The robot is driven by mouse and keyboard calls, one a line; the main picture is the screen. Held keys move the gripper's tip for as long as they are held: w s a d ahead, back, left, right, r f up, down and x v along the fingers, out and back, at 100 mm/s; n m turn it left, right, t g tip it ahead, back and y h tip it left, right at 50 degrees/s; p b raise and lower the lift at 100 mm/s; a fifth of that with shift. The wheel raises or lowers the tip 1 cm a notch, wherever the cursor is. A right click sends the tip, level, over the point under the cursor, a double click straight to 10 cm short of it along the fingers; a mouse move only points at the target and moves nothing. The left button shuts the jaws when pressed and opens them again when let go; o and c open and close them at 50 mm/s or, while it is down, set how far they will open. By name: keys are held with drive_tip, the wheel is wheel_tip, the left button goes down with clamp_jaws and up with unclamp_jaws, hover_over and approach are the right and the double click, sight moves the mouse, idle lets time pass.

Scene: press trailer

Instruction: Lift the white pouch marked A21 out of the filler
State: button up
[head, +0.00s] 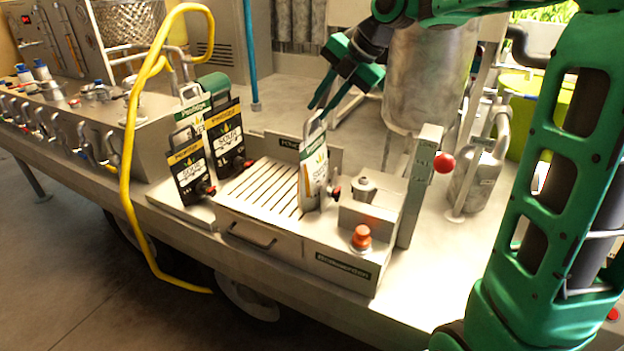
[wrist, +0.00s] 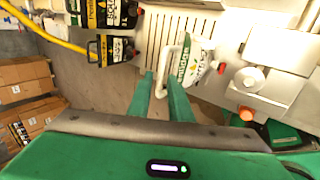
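A white pouch (head: 313,178) with a green top band and a white loop handle stands upright in the filler (head: 262,188), at the right end of its slatted tray. Its mark is too small to read. In the wrist view the pouch (wrist: 190,62) is seen from above, its handle reaching toward my fingers. My gripper (head: 328,98) is just above the pouch at handle height. In the wrist view my gripper (wrist: 161,76) has its two green fingers apart, with the handle's near end between them. I cannot tell whether either finger touches it.
Two black pouches (head: 189,167) (head: 226,140) and another white pouch (head: 190,104) stand left of the tray. A post with a red knob (head: 444,163), an orange button (head: 361,236) and a metal cylinder (head: 428,75) are to the right. A yellow hose (head: 128,165) hangs at left.

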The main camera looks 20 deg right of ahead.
sight(315, 114)
drive_tip(key=x, duration=0.4)
drive_tip(key=shift+w+d+f, duration=0.1)
drive_tip(key=shift+f, duration=0.1)
clamp_jaws()
idle(1.1)
drive_tip(key=shift+r, duration=0.15)
